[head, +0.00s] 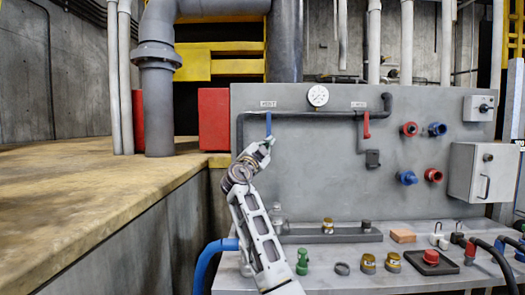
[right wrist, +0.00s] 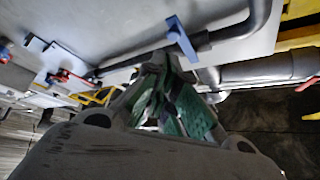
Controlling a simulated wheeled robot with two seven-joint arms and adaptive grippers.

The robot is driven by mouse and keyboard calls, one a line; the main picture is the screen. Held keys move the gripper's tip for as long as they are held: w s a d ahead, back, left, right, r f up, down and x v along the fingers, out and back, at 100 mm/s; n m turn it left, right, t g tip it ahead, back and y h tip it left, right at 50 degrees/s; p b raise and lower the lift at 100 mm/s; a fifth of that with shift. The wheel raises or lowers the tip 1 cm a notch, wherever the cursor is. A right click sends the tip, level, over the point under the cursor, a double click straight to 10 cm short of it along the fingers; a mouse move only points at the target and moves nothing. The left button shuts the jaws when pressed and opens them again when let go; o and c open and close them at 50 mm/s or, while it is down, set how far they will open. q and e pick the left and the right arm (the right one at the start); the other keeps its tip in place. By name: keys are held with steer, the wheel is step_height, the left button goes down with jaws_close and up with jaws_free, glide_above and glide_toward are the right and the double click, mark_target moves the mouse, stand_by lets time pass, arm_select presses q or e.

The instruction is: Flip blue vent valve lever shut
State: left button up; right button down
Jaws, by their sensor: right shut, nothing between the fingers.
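The blue vent valve lever (head: 268,123) hangs straight down from the dark horizontal pipe on the grey panel, crosswise to the pipe, below a small label. My right gripper (head: 268,142) is just under the lever's lower end, shut and empty. In the right wrist view the blue lever (right wrist: 180,38) stands across the pipe just beyond my right gripper's closed fingertips (right wrist: 166,62). I cannot tell whether the fingertips touch it. My left gripper is not in view.
A red lever (head: 366,125) hangs from the same pipe farther right. A gauge (head: 318,96) sits above the pipe. The bench (head: 330,278) below holds several fittings and a brick (head: 403,236). A red box (head: 213,119) stands left of the panel.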

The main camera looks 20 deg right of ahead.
steer(key=shift+v, duration=2.05)
steer(key=shift+d, duration=0.15)
